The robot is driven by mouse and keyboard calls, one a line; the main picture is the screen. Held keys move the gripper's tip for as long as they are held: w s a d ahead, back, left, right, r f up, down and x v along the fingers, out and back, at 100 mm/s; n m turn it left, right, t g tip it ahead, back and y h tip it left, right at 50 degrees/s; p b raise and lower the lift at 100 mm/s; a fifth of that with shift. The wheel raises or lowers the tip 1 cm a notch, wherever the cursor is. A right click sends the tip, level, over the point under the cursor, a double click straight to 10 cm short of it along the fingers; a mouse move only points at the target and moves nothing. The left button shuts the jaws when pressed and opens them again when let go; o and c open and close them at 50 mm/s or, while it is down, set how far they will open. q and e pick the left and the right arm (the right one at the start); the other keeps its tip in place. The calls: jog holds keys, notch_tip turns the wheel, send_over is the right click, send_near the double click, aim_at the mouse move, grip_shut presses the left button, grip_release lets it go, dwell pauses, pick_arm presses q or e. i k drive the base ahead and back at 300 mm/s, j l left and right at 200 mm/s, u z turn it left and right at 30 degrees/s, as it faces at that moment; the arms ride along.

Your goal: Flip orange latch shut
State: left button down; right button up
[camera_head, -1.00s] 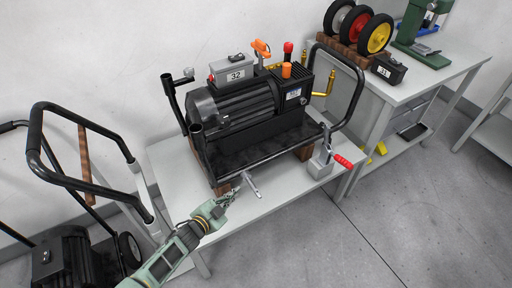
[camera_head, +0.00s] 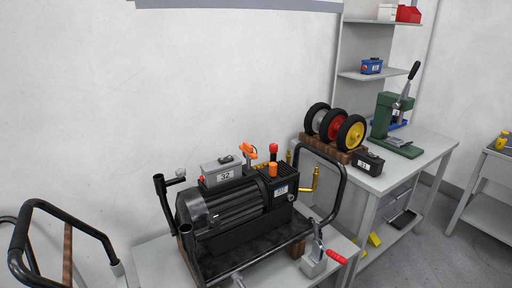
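An orange latch (camera_head: 249,150) stands on top of the black pump machine (camera_head: 238,207), behind an orange cap (camera_head: 273,169) and next to a red knob (camera_head: 273,148). It is small here; whether it is open or shut is hard to tell. The machine sits in a black tubular frame on a light grey table (camera_head: 160,262). Neither of my grippers shows in the head view now.
A grey box marked 32 (camera_head: 222,171) sits on the machine. A toggle clamp with a red handle (camera_head: 323,258) stands at the table's front right. Wheels (camera_head: 336,128) and a green press (camera_head: 395,125) stand on the right bench. A black cart frame (camera_head: 62,205) is at left.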

aim_at(247, 149)
jog(key=i+l+u, duration=0.15)
jog(key=i+l, duration=0.35)
jog(key=i+l+u, duration=0.15)
jog(key=i+l, duration=0.35)
jog(key=l, duration=0.2)
jog(key=i+l+u, duration=0.3)
jog(key=l, duration=0.8)
jog(key=i+l+u, duration=0.25)
jog(key=l, duration=0.85)
jog(key=l+u, duration=0.3)
jog(key=l, duration=1.45)
jog(key=l+u, duration=0.15)
jog(key=l, duration=0.5)
jog(key=k, duration=0.05)
